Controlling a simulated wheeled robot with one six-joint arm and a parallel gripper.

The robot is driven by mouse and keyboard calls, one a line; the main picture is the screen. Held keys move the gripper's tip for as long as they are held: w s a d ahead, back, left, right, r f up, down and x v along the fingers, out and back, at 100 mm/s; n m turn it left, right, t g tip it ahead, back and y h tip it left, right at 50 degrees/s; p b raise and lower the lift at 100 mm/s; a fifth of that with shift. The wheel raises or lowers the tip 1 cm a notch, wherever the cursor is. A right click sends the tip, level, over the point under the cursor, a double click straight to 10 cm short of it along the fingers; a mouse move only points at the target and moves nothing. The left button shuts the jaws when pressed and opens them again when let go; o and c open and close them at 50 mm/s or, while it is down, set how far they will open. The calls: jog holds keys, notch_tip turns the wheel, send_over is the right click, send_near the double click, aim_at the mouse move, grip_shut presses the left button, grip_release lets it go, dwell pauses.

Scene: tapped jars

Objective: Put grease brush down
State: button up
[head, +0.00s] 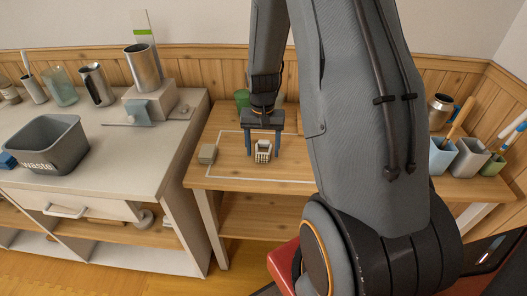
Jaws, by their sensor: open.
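My gripper (264,152) points down over the wooden table (220,172), its two dark fingers spread apart. A small pale object with dark slots (263,151) sits between or just behind the fingers; I cannot tell whether it is the grease brush, or whether the fingers touch it. A wooden-handled brush-like tool (459,118) stands in a light blue cup (441,157) at the right. No thing here is clearly the grease brush. My arm hides the middle right of the table.
A small grey-beige block (207,154) and a green cup (242,98) stand on the table. The left counter (130,165) holds a grey waste bin (45,144) and several metal vessels. The table's front left is clear.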

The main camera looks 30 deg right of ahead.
jog(key=shift+f, duration=0.5)
jog(key=c, duration=1.2)
jog(key=shift+c, duration=0.2)
